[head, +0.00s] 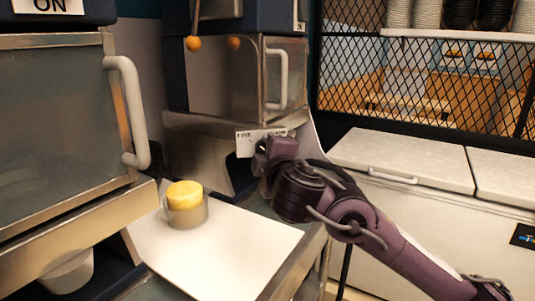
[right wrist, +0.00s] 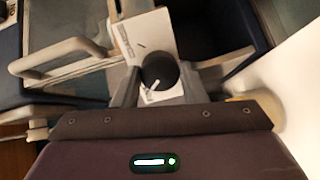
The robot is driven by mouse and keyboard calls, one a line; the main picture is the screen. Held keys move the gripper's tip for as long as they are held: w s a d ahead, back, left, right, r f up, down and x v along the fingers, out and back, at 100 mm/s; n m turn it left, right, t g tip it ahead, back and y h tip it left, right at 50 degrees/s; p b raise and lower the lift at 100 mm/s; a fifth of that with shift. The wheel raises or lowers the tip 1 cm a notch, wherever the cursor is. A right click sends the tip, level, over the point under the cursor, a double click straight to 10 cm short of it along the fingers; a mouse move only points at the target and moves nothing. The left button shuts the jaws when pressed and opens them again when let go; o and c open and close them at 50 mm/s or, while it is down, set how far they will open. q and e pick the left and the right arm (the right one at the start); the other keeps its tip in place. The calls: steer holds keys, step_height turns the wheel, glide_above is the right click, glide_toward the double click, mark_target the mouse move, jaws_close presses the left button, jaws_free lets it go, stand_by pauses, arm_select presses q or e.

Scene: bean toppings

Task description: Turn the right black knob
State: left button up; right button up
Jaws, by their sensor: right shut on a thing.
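My right gripper (head: 266,150) reaches the front of the far machine, beside a white label plate (head: 245,145). In the right wrist view, the black knob (right wrist: 160,69) with a white pointer mark sits between my two fingers, against the white plate (right wrist: 143,38). The fingers are shut on the knob. In the head view the knob is hidden behind the gripper. My left gripper is not in view.
A metal cup with a yellow top (head: 186,204) stands on a white board (head: 235,245). A machine with a pale handle (head: 130,112) is at left. The far machine has a handle (head: 277,80) above the gripper. A white chest freezer (head: 400,160) is at right.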

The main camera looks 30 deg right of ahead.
steer(key=shift+n, duration=0.3)
steer(key=o, duration=1)
steer(key=shift+c, duration=0.2)
steer(key=p+v, duration=0.1)
steer(key=v, duration=0.6)
steer(key=shift+s+a, duration=0.15)
steer(key=shift+s, duration=0.25)
